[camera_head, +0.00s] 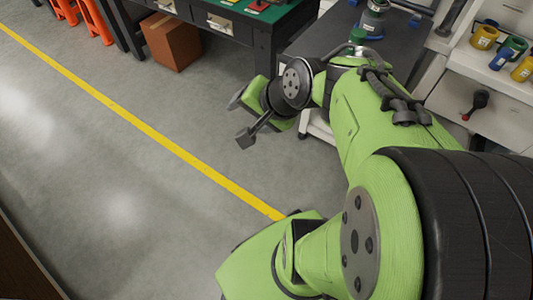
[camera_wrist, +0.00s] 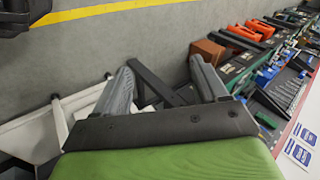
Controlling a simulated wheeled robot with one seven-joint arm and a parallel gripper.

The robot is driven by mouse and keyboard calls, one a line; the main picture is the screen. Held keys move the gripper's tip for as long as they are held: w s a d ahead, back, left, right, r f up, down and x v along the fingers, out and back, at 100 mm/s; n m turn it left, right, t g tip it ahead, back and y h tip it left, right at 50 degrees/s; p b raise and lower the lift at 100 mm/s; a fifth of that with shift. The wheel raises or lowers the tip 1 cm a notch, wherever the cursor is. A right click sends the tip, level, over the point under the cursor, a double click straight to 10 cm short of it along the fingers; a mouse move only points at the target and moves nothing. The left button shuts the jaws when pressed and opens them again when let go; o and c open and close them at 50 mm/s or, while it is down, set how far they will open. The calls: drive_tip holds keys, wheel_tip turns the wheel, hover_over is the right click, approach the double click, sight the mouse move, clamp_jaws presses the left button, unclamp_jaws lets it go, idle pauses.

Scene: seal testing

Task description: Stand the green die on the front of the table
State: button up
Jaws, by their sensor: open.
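My gripper (camera_head: 240,120) is open and empty over the floor in the head view, left of the dark-topped table (camera_head: 400,48). Its two spread fingers also show in the wrist view (camera_wrist: 160,66), with nothing between them. A small green round piece (camera_head: 357,34) shows on the table just behind my arm, partly hidden; I cannot tell whether it is the green die. A green ring-like piece (camera_head: 513,46) is on the white unit at the right. My arm covers the near part of the table.
A grey-green cylinder (camera_head: 373,18) stands on the table by blue parts. Yellow pieces (camera_head: 484,37) are on the white unit (camera_head: 485,95). A green-topped bench (camera_head: 285,18) and a brown box (camera_head: 172,42) stand at the back. The floor at left is clear.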

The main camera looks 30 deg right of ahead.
drive_tip(key=s+a+r+n+g+h, duration=0.1)
drive_tip(key=s+a+r+n+h, duration=0.1)
drive_tip(key=s+n, duration=0.9)
drive_tip(key=shift+s+a+g, duration=0.35)
drive_tip(key=shift+a+g, duration=0.05)
drive_tip(key=shift+a, duration=0.45)
